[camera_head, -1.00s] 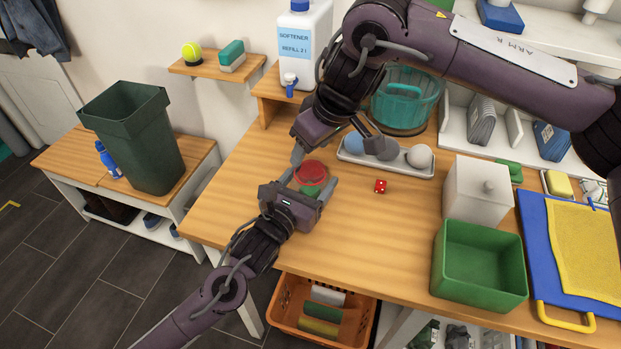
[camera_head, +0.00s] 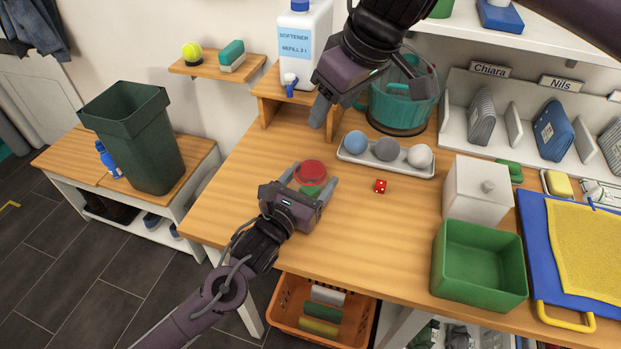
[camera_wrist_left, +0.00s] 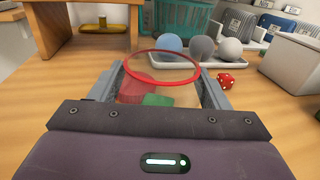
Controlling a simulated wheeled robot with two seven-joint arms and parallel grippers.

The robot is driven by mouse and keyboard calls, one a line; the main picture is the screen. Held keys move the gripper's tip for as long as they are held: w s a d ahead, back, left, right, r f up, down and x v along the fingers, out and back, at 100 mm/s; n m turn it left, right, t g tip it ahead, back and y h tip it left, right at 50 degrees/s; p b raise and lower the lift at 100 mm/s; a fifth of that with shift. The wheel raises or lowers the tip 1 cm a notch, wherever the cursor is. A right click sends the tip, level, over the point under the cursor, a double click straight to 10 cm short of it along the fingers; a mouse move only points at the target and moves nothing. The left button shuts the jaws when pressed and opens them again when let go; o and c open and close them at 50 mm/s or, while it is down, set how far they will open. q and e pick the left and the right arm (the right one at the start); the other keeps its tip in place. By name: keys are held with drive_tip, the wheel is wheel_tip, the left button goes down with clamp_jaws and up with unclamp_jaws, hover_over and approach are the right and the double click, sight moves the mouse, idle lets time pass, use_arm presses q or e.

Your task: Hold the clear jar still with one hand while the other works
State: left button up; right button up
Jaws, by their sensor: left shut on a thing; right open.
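The clear jar (camera_head: 311,173) stands on the wooden table, with a red rim on top. My left gripper (camera_head: 309,185) is shut on it, one finger on each side. The wrist view shows the jar (camera_wrist_left: 163,52) between the fingers (camera_wrist_left: 160,92), its red rim a ring. A red ribbed piece (camera_wrist_left: 138,87) and a green piece (camera_wrist_left: 157,100) show through or inside it. My right gripper (camera_head: 368,103) is open and empty, raised behind the jar and apart from it, in front of the teal basket.
A grey tray (camera_head: 388,168) with three balls and a red die (camera_head: 380,186) are right of the jar. A white lidded box (camera_head: 477,190) and a green bin (camera_head: 479,265) stand farther right. A softener bottle (camera_head: 303,45) is behind.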

use_arm(q)
drive_tip(key=o, duration=1.1)
